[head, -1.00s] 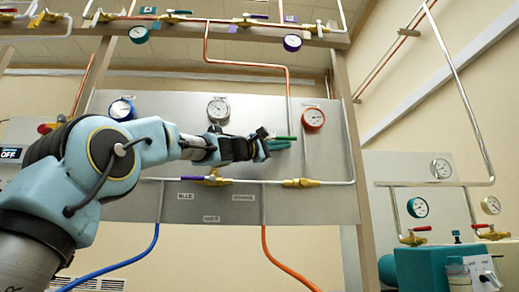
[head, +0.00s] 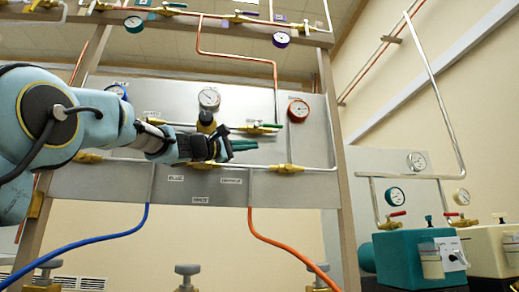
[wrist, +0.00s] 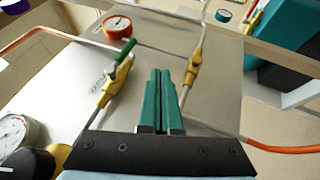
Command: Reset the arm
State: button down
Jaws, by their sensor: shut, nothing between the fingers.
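My gripper (head: 232,147) is in front of the grey panel (head: 200,188) in the head view, with my arm reaching in from the left. Its green fingers also show in the wrist view (wrist: 159,95), side by side and shut, with nothing between them. In the wrist view the fingers point toward the panel between two brass valves. One valve (wrist: 115,82) with a green handle (wrist: 125,51) is left of the fingers, and the other (wrist: 194,65) is to the right. I cannot tell whether the fingers touch the panel.
A red gauge (head: 298,110) and a white-faced gauge (head: 209,98) are on the panel. A blue hose (head: 90,241) and an orange hose (head: 285,247) hang below. A teal box (head: 405,258) with gauges stands at right. Pipes run along the top.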

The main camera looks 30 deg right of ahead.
jog(key=shift+a+f, duration=0.15)
jog(key=shift+a, duration=0.25)
